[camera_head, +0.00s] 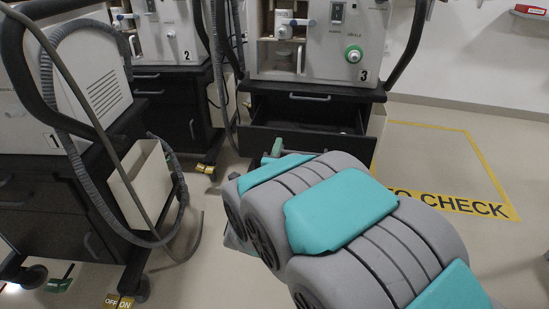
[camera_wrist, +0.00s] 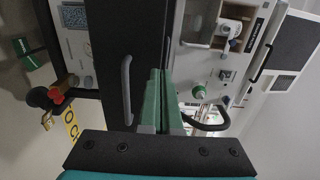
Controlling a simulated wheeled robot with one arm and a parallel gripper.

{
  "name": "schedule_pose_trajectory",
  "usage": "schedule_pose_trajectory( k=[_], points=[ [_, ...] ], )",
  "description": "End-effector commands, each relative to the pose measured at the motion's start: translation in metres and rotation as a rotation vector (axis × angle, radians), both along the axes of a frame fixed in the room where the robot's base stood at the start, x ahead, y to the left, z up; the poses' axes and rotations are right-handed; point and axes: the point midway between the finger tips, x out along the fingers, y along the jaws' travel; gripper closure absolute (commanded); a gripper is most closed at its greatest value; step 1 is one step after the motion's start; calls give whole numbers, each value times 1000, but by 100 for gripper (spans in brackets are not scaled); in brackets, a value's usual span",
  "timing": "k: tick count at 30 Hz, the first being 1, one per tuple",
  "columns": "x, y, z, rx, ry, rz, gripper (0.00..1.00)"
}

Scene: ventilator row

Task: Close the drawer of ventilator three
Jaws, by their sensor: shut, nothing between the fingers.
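Ventilator three (camera_head: 330,40), a pale unit marked "3" with a green knob, stands on a dark cart at the top centre right in the head view. It fills the right side of the rotated wrist view (camera_wrist: 215,75). Its drawer (camera_head: 310,143) is pulled out below a closed upper front with a grey handle (camera_head: 310,97); its dark inside shows. My gripper (camera_head: 275,149) has green fingers, closed together and empty, near the left part of the drawer front. In the wrist view the fingers (camera_wrist: 162,75) lie beside a dark handle (camera_wrist: 127,90). Contact cannot be told.
Ventilator two (camera_head: 160,35) stands to the left on its own cart. Another cart (camera_head: 60,190) with hoses and a pale bin (camera_head: 140,185) is close on the left. Free floor with a yellow "TO CHECK" marking (camera_head: 455,205) lies at the right.

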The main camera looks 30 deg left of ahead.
Motion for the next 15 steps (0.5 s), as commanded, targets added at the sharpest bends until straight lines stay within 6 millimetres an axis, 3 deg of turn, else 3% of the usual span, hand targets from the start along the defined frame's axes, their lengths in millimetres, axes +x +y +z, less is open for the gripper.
schedule_pose_trajectory(
  k=[6,15],
  points=[
    [34,10,0,0,-1,-1,100],
    [49,16,0,1,0,1,100]
  ],
)
